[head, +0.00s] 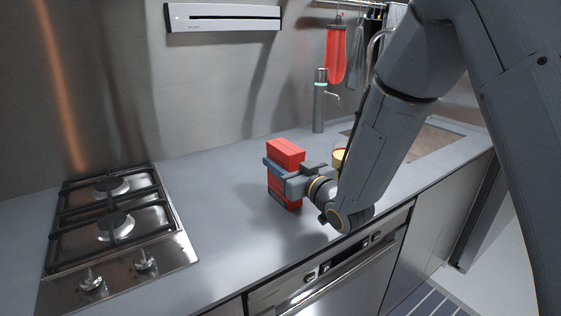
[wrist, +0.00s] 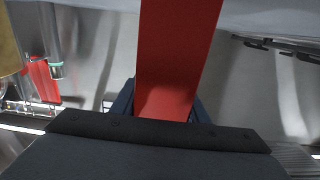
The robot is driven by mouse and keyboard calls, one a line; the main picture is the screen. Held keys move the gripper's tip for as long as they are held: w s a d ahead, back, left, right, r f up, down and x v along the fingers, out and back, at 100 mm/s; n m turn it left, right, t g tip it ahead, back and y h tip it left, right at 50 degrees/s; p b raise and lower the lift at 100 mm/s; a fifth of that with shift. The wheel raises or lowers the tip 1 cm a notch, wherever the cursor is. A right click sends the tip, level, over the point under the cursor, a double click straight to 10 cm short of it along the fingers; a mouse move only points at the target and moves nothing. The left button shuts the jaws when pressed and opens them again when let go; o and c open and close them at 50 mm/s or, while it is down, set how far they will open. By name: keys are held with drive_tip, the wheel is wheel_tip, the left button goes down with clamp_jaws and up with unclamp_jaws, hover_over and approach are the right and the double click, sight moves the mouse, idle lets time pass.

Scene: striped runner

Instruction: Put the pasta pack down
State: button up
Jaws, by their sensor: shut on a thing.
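The pasta pack is a red upright box (head: 286,152) over the grey counter, right of the hob in the head view. My gripper (head: 283,172) is shut on it around its upper middle, coming from the right. In the wrist view the red pack (wrist: 178,60) fills the middle, between the dark fingers of my gripper (wrist: 160,105). The pack's lower end is near the counter; I cannot tell whether it touches.
A gas hob (head: 115,235) stands at the left. A yellowish container (head: 338,157) is partly hidden behind my arm. A soap dispenser (head: 319,105) and a sink (head: 428,140) lie farther back right.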

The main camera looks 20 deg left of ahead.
drive_tip(key=shift+f, duration=0.1)
drive_tip(key=o, duration=1.3)
drive_tip(key=shift+o, duration=0.2)
drive_tip(key=shift+s+d, duration=0.1)
drive_tip(key=shift+d, duration=0.05)
drive_tip(key=b+v, duration=0.2)
drive_tip(key=v, duration=0.9)
drive_tip(key=shift+s+d, duration=0.2)
drive_tip(key=shift+s, duration=0.1)
